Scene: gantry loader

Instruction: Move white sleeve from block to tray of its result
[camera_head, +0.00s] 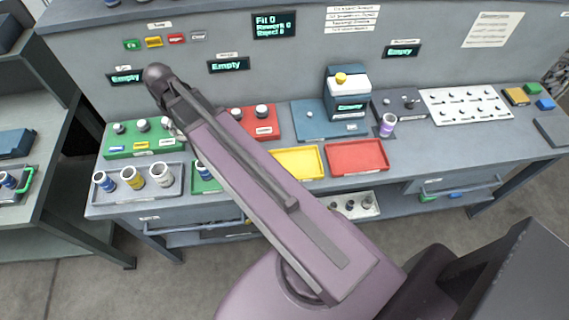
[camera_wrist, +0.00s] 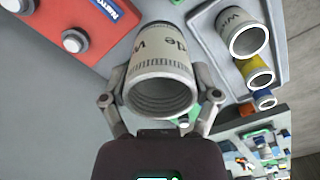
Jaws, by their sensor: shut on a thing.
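In the wrist view my gripper (camera_wrist: 158,98) is shut on a white sleeve (camera_wrist: 160,70) with dark lettering, its open end facing the camera. In the head view my arm hides the gripper and most of what it holds. The green block (camera_head: 145,138) with pegs stands at the left, and the red block (camera_head: 262,131) with two pegs stands right of the arm. The red block's corner also shows in the wrist view (camera_wrist: 105,18). The yellow tray (camera_head: 298,175) and red tray (camera_head: 357,168) look empty. A green tray (camera_head: 207,187) is mostly hidden by my arm.
A grey tray (camera_head: 140,199) at the front left holds a blue-banded, a yellow-banded and a white sleeve. A blue device with a yellow knob (camera_head: 347,90) stands at the back. A purple-banded sleeve (camera_head: 388,125) and a white peg board (camera_head: 465,106) are further right.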

